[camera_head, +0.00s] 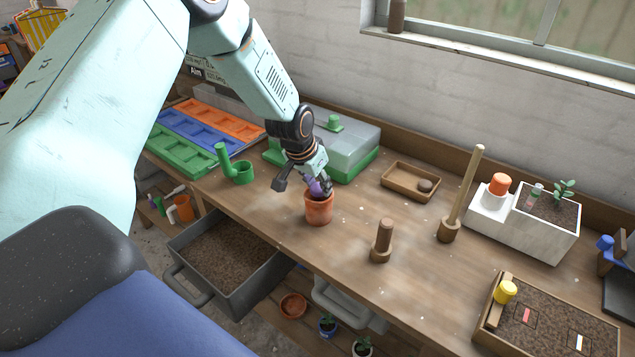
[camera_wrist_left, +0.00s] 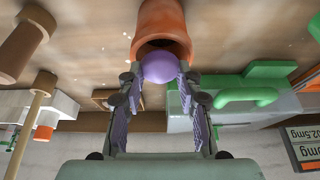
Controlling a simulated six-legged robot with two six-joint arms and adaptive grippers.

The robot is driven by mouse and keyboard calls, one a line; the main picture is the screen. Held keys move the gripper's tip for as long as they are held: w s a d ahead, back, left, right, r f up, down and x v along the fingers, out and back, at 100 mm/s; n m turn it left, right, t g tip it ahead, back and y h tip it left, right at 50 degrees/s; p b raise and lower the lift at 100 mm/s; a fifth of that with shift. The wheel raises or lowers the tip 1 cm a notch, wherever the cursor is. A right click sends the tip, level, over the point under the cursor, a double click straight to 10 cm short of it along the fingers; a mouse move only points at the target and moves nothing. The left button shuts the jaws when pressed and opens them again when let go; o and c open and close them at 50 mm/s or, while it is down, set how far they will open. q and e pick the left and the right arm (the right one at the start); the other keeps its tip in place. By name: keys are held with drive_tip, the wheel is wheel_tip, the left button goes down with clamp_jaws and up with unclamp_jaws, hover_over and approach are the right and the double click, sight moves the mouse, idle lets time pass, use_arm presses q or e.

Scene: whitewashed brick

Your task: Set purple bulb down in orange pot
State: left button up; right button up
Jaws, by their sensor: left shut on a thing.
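The orange pot (camera_head: 319,209) stands upright on the wooden bench in the head view. It also shows at the top of the left wrist view (camera_wrist_left: 162,22), with its dark mouth facing the gripper. My left gripper (camera_head: 319,184) is shut on the purple bulb (camera_head: 315,187) at the pot's mouth. In the left wrist view the round purple bulb (camera_wrist_left: 159,67) sits between the fingertips, overlapping the pot's rim. I cannot tell whether the bulb touches soil or the pot's inside, as its far side is hidden. My right gripper is in neither view.
A wooden dibber (camera_head: 381,243) stands to the right, and a wooden tray (camera_head: 398,190) lies farther back. The bench's front edge is close to the pot.

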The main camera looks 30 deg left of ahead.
use_arm(q)
drive_tip(key=shift+f, duration=0.15)
drive_tip(key=shift+w+a+f+b, duration=0.1)
drive_tip(key=shift+w+f+b, duration=0.05)
drive_tip(key=shift+f+b, duration=0.2)
drive_tip(key=shift+r, duration=0.1)
drive_tip(key=o, duration=1.1)
drive_tip(key=shift+o, duration=0.2)
drive_tip(key=v, duration=1.2)
